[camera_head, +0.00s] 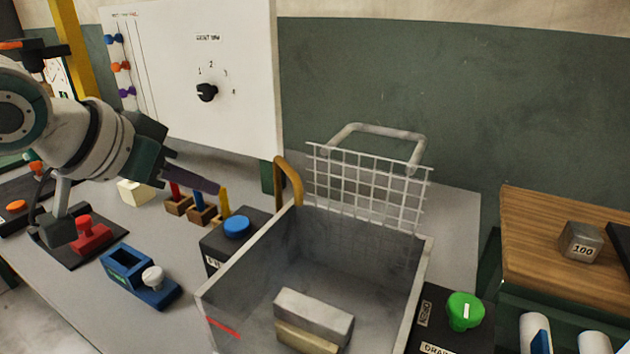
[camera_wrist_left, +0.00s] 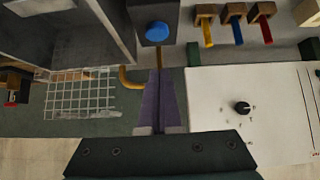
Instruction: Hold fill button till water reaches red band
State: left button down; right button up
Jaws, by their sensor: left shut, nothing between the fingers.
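The blue fill button (camera_head: 237,226) sits on a dark box left of the tank; it also shows in the left wrist view (camera_wrist_left: 158,32). The grey see-through tank (camera_head: 418,290) has a short red band (camera_head: 223,327) low on its left front wall. I cannot make out a water surface in it. Two stacked blocks (camera_head: 314,315) lie inside at the bottom. My left gripper (camera_head: 214,187) is shut and empty, its purple fingers above and left of the button, apart from it. In the left wrist view the fingertips (camera_wrist_left: 160,72) point toward the button. My right gripper is not in view.
A green knob (camera_head: 464,310) on the drain box is at the right. Coloured sticks in wooden blocks (camera_head: 201,213), a blue fixture (camera_head: 140,276) and a white dial panel (camera_head: 206,60) are at the left.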

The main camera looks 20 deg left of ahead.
aim_at(239, 220)
pick_arm(q)
jog(key=x, duration=0.3)
jog(key=shift+w+f+b, duration=0.25)
jog(key=shift+f+b, duration=0.05)
jog(key=shift+f, duration=0.05)
notch_tip(239, 220, down, 3)
jog(key=shift+d+r, duration=0.1)
jog(key=shift+r, duration=0.1)
jog(key=shift+f, duration=0.7)
jog(key=shift+f, duration=0.1)
